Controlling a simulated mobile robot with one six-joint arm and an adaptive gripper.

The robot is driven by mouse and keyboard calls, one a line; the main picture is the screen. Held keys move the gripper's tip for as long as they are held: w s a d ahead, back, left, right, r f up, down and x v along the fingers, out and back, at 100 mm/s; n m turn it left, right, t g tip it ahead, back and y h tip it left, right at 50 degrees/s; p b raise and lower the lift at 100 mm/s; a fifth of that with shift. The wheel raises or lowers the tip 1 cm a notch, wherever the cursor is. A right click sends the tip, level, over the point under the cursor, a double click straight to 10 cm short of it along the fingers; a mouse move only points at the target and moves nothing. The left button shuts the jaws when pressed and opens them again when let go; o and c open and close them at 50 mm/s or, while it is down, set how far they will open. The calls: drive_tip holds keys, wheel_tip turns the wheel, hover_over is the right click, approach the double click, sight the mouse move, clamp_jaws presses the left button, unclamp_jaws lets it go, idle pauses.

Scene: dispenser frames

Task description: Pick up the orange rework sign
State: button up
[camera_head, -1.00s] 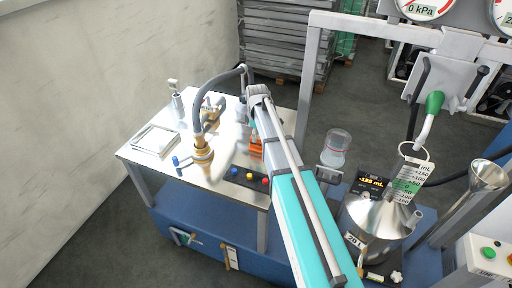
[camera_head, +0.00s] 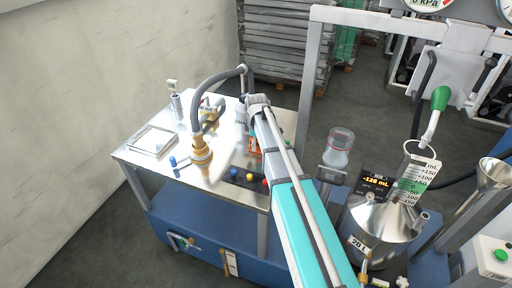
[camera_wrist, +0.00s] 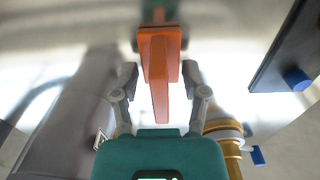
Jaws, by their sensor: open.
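The orange rework sign (camera_wrist: 159,62) shows in the wrist view just ahead of my gripper, near the picture's middle. In the head view, a small part of the orange sign (camera_head: 254,147) shows beside my arm; the rest is hidden behind it. My gripper (camera_wrist: 164,84) is open in the wrist view, with one finger on each side of the sign's lower part. I cannot tell whether either finger touches it. In the head view the gripper is hidden behind my own arm. The sign stands on the shiny metal table (camera_head: 222,181).
A brass nozzle (camera_head: 202,155) on a grey hose stands left of the sign. A black button box (camera_head: 247,179) with coloured buttons lies in front. A clear tray (camera_head: 153,141) is at the table's left. A steel funnel can (camera_head: 383,222) and clear jar (camera_head: 339,148) are at right.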

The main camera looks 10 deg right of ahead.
clamp_jaws()
idle(0.3)
drive_tip(key=shift+r, duration=0.15)
idle(0.3)
wheel_tip(320, 180, up, 3)
drive_tip(key=p, duration=0.2)
drive_tip(key=shift+f+p, duration=0.2)
drive_tip(key=shift+p, duration=0.2)
drive_tip(key=s+d+r+p, duration=0.4)
drive_tip(key=s+r+p, duration=0.6)
drive_tip(key=s, duration=0.3)
drive_tip(key=shift+s, duration=0.25)
